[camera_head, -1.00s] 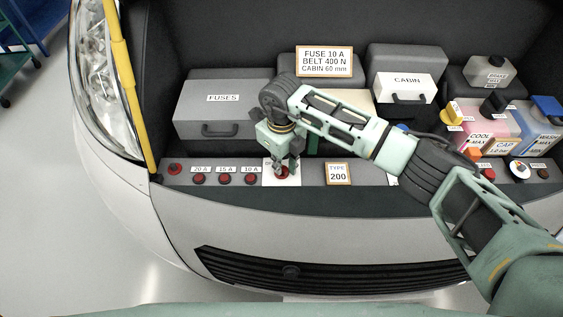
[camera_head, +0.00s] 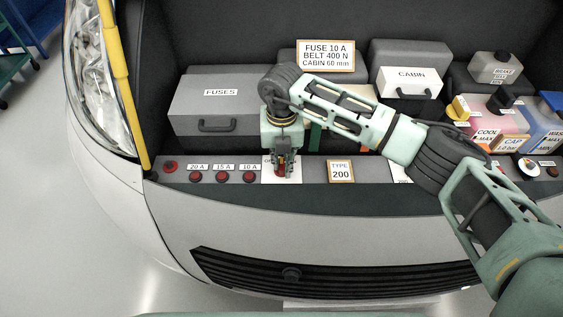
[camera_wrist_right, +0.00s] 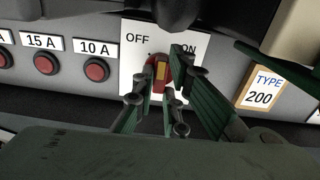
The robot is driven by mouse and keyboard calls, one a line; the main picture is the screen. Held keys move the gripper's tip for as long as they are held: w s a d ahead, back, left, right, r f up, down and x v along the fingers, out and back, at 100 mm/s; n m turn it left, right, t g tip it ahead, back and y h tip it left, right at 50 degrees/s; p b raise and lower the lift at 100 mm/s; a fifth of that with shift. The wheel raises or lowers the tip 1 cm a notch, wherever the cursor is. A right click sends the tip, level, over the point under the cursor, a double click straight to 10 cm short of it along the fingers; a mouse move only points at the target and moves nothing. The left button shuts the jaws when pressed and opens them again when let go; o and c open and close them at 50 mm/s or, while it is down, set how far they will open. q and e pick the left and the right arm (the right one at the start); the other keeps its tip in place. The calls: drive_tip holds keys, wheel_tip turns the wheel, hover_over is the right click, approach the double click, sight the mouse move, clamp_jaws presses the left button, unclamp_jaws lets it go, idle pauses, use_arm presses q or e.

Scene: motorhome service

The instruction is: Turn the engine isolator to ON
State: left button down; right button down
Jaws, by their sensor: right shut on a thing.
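The engine isolator is a red rotary knob (camera_wrist_right: 160,72) with a yellow mark, on a white plate (camera_wrist_right: 133,62) lettered OFF at the left and ON at the right. In the right wrist view the knob stands roughly upright between the two words. My right gripper (camera_wrist_right: 158,92) is shut on the knob, its fingers on either side. In the head view my right gripper (camera_head: 283,170) points down at the plate and hides most of the knob. My left gripper is not in view.
Red buttons labelled 20 A, 15 A and 10 A (camera_head: 249,177) sit left of the plate. A TYPE 200 card (camera_head: 340,171) stands at its right. Behind are the grey FUSES box (camera_head: 222,115) and the CABIN box (camera_head: 411,83). A yellow strut (camera_head: 122,75) rises at the left.

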sight(282, 164)
drive_tip(key=m+b, duration=0.1)
drive_tip(key=m, duration=0.3)
drive_tip(key=shift+m, duration=0.3)
drive_tip(key=m+b, duration=0.1)
drive_tip(key=m, duration=0.3)
drive_tip(key=shift+m+b, duration=0.35)
drive_tip(key=shift+m, duration=0.05)
drive_tip(key=c, duration=1.8)
unclamp_jaws()
wheel_tip(282, 164, up, 12)
